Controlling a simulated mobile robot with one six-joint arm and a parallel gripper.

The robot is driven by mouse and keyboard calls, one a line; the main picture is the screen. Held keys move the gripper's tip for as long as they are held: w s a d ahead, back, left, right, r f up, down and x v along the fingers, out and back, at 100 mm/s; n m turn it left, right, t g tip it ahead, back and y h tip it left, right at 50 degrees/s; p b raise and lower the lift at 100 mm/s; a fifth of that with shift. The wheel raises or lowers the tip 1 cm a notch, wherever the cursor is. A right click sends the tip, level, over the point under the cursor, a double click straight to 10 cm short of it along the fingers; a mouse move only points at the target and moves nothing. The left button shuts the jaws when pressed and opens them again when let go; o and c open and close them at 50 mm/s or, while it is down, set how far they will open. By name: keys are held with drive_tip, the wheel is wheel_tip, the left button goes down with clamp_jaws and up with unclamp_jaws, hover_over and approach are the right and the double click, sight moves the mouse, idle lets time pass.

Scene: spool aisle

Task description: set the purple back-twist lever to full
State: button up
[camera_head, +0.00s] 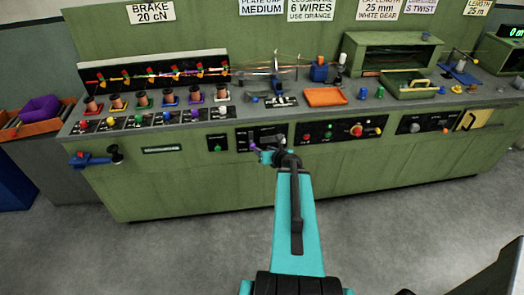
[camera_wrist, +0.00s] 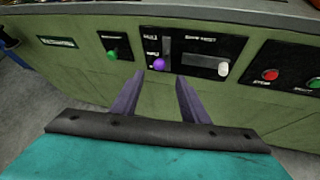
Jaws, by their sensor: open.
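The purple lever knob (camera_wrist: 158,62) sits at the lower end of a vertical slot on a black panel (camera_wrist: 205,36) on the green machine front. It also shows small in the head view (camera_head: 254,147), close to my gripper. Small white marks stand left of the slot, too blurred to read for sure. My gripper (camera_wrist: 160,76) is open and empty. In the wrist view its two fingers point at the panel, with the purple knob between and just beyond the tips. I cannot tell whether they touch it. In the head view my gripper (camera_head: 264,154) is in front of the panel.
On the same panel a white knob (camera_wrist: 223,68) stands right of a horizontal slot. A green knob (camera_wrist: 112,55) is to the left, and red (camera_wrist: 270,75) and green buttons are to the right. Spools and an orange tray (camera_head: 325,97) stand on the bench. The floor in front is clear.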

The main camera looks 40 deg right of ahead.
drive_tip(key=shift+s+a+r, duration=0.1)
drive_tip(key=shift+s+r, duration=0.05)
drive_tip(key=shift+s, duration=0.1)
